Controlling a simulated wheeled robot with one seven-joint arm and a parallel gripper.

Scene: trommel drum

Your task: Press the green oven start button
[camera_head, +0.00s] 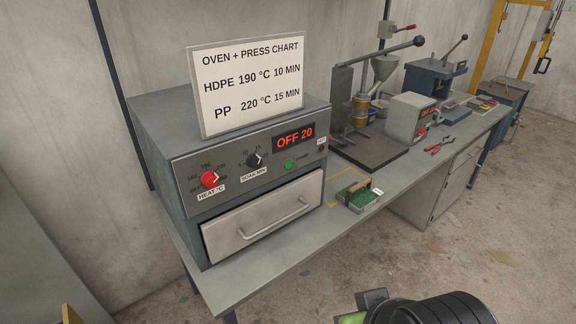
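The green start button (288,164) is a small round knob on the grey front panel of the oven (190,150). It sits right of the black soak dial (254,160) and below the display (294,137), which reads OFF 20 in red. Nothing covers the button. A dark ribbed part of my arm (435,308) shows at the bottom edge, well apart from the oven. No gripper fingers can be made out, so I cannot see whether my gripper is open or shut.
The red heat dial (209,179) is at the panel's left. The oven drawer (262,219) below is shut, with a protruding handle. A tray of green bits (360,197) lies right of the oven on the bench (262,282). A lever press (368,140) stands behind. Floor in front is clear.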

